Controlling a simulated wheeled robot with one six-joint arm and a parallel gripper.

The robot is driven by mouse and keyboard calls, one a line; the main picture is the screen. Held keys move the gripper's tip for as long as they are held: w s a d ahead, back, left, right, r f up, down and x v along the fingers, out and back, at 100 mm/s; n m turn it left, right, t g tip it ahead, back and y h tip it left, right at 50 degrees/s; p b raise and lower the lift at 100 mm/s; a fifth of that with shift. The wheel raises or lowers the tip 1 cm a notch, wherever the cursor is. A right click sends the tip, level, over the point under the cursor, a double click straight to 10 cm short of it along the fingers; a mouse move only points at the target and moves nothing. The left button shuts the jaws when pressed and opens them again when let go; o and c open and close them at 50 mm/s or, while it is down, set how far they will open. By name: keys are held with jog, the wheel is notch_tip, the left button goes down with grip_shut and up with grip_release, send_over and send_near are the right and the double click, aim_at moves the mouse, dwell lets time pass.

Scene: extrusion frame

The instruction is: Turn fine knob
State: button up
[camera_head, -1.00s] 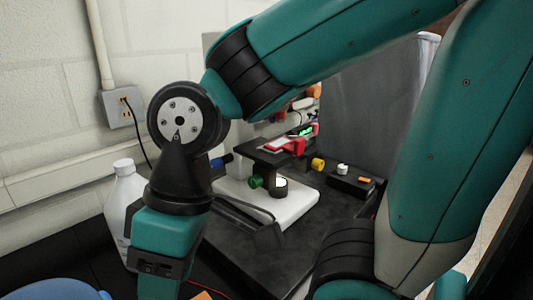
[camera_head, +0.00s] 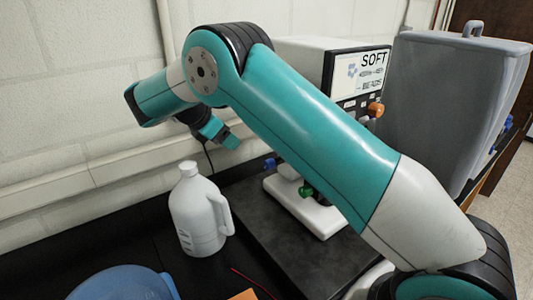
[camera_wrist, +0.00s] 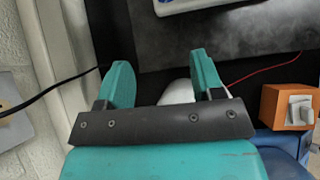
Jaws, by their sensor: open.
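A device with a white base (camera_head: 330,222) stands on a dark mat, partly hidden behind my arm. A green knob (camera_head: 306,190) and a blue knob (camera_head: 270,163) show on its near side; I cannot tell which is the fine knob. In the wrist view only an edge of a white base (camera_wrist: 190,4) shows at the top, and no knob is seen. My gripper (camera_head: 229,138) is raised near the wall, left of the device and apart from the knobs. In the wrist view its two teal fingers (camera_wrist: 162,78) are spread, with nothing held.
A white jug (camera_head: 188,217) stands below and left of my gripper. A blue bowl (camera_head: 125,284) is at the front left. A white box labelled SOFT (camera_head: 358,70) and a grey bin (camera_head: 455,95) stand behind. An orange box with a switch (camera_wrist: 274,107) shows in the wrist view.

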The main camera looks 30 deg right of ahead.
jog(key=g+p, duration=0.1)
jog(key=p, duration=0.3)
send_near(266, 163)
jog(key=shift+n+h, duration=0.3)
jog(key=shift+h, duration=0.1)
jog(key=x, duration=0.9)
jog(key=shift+a+f, duration=0.15)
jog(key=shift+d+f, duration=0.3)
jog(key=shift+f, duration=0.2)
jog(key=c, duration=0.9)
